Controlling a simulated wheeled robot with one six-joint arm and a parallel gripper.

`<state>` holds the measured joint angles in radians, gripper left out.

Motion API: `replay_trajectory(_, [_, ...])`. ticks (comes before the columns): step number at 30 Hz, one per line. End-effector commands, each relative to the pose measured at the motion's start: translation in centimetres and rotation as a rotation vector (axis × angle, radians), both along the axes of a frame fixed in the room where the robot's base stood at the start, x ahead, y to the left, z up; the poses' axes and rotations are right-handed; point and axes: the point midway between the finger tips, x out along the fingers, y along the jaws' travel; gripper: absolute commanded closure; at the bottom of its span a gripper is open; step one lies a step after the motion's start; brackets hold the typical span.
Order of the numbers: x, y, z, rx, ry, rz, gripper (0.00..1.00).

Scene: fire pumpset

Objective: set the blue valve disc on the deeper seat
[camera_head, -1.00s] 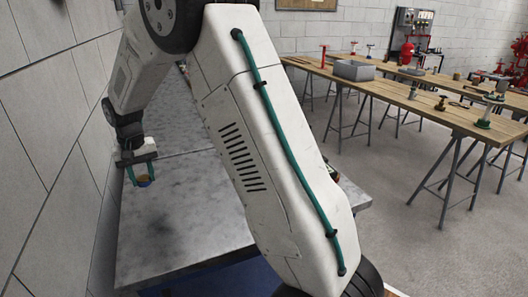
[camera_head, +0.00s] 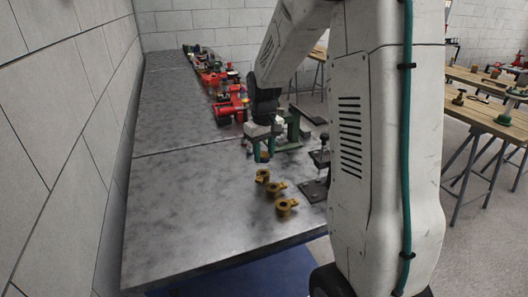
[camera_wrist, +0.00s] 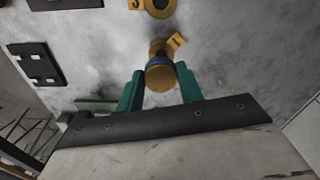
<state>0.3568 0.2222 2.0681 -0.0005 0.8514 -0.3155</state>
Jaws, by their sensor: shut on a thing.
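My gripper (camera_head: 264,158) is shut on the blue valve disc, a brass-coloured round piece with a blue band, seen between the green fingers in the wrist view (camera_wrist: 160,76). It is held above the metal table. Several brass valve bodies stand on the table just in front of it in the head view: one nearest the gripper (camera_head: 262,177), one in the middle (camera_head: 275,188) and one nearest the camera (camera_head: 286,207). In the wrist view, a brass body with a yellow tag (camera_wrist: 175,41) lies just beyond the disc and is partly hidden by it. I cannot tell which seat is deeper.
Black fixtures (camera_head: 313,189) stand at the table's right edge. A green device (camera_head: 293,128) and red pump parts (camera_head: 232,103) stand further back. Dark plates (camera_wrist: 40,63) lie left in the wrist view. The table's left side is clear, beside the wall.

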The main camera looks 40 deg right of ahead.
Motion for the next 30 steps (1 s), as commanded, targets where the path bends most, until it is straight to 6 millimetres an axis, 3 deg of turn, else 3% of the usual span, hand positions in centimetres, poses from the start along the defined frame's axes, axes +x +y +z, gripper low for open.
replay_trajectory(10, [0.0,0.0,-0.2,0.000,-0.001,-0.001,0.92])
replay_trajectory(24, [0.0,0.1,-3.7,0.000,0.001,-0.001,0.92])
replay_trajectory(30, [0.0,0.0,-4.3,0.000,-0.001,-0.001,0.92])
